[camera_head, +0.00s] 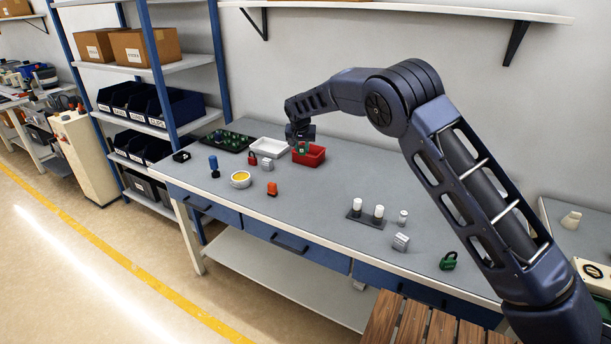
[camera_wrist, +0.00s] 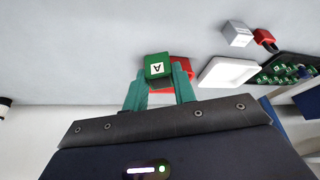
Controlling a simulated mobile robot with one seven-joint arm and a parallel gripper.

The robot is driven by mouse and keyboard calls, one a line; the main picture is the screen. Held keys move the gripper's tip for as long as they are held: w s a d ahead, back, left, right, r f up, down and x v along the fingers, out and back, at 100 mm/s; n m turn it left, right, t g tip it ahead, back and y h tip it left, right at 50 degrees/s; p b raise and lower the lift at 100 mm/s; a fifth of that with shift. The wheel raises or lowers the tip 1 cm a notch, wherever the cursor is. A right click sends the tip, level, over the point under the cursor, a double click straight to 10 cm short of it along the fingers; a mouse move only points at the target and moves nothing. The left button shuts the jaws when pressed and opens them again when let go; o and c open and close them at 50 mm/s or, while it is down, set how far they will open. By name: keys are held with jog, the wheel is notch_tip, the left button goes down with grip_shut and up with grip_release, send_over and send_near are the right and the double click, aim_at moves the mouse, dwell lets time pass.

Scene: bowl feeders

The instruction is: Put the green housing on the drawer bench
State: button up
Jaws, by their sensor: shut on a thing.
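The green housing (camera_wrist: 158,67), a green block with a white label marked A, is between the teal fingers of my gripper (camera_wrist: 160,88) in the wrist view. My gripper is shut on it. In the head view my gripper (camera_head: 301,143) is at the back of the drawer bench (camera_head: 330,200), by the red bin (camera_head: 314,160), and the housing shows as a small green patch (camera_head: 302,149). The red bin (camera_wrist: 183,68) is partly hidden behind the housing in the wrist view. I cannot tell the exact height of the housing over the bin.
A white tray (camera_head: 268,147) and a dark tray of green parts (camera_head: 229,141) lie left of the red bin.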

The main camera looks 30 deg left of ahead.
notch_tip(320, 180, down, 13)
jog(key=shift+f, duration=0.15)
dwell(0.4)
jog(key=shift+f, duration=0.1)
jog(key=o, duration=0.9)
jog(key=shift+o, duration=0.2)
jog(key=v, duration=1.2)
